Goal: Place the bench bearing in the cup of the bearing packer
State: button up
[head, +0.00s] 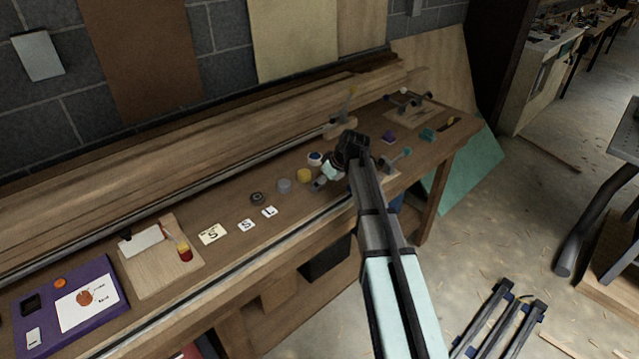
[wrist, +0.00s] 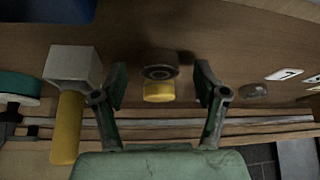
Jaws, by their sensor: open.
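My gripper (head: 325,178) is low over the middle of the bench with its fingers apart; it also shows in the wrist view (wrist: 160,92). A dark round piece with a ring-shaped face (wrist: 160,72), which looks like the bench bearing, lies between and slightly beyond the fingertips. I see no clear contact. A short yellow cylinder (wrist: 158,91) is right beside it.
A pale block with a yellow handle (wrist: 70,110) and a green round part (wrist: 20,85) are left of the fingers. A grey puck (head: 284,186), a dark ring (head: 257,199) and letter cards (head: 212,233) lie left along the bench. Long planks (head: 180,140) line the back.

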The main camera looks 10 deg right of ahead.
jog(key=shift+f, duration=0.15)
jog(key=c, duration=1.3)
grip_shut()
jog(key=shift+w, duration=0.1)
